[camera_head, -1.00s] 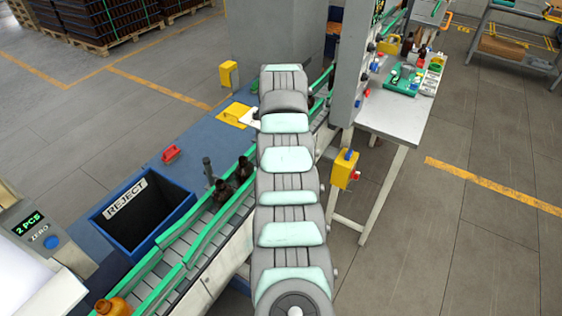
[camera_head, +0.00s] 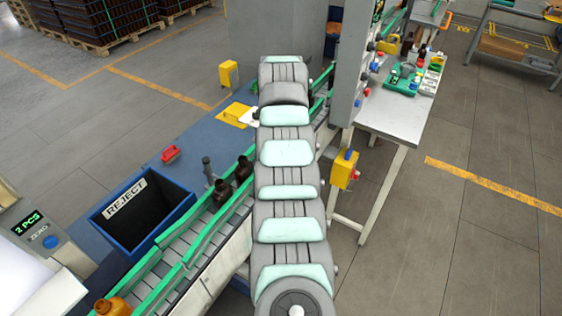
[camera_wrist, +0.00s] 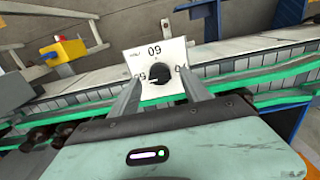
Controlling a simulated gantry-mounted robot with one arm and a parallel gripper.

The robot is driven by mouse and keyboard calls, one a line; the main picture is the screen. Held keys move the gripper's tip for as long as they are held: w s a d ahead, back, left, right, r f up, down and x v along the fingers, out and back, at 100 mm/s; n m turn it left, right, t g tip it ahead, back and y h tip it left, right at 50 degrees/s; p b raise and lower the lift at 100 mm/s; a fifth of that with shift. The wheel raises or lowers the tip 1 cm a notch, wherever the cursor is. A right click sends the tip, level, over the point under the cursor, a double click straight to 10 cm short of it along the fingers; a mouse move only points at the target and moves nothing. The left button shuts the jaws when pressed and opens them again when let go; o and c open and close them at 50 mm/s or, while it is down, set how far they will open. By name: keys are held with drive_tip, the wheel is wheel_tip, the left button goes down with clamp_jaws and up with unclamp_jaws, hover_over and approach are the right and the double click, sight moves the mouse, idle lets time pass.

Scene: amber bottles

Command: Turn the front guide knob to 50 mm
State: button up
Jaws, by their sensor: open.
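The front guide knob (camera_wrist: 161,75) is black and round, on a white dial plate (camera_wrist: 152,52) in the wrist view. The plate carries a large number at its top, seemingly an upside-down 60, and smaller numbers at left and right that I cannot read surely. A small light mark shows at the knob's lower left. My gripper (camera_wrist: 160,79) is open, with one finger on each side of the knob in the picture. I cannot tell whether either finger touches it. In the head view my arm hides the knob and gripper.
The conveyor (camera_head: 205,238) with green guide rails runs diagonally under my arm, with dark bottles (camera_head: 222,193) on it. A blue reject bin (camera_head: 150,247) stands left of it. A yellow box (camera_head: 344,170) hangs to the right, by the white table (camera_head: 395,119).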

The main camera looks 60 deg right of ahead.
wheel_tip(320, 180, up, 9)
idle(0.4)
idle(0.5)
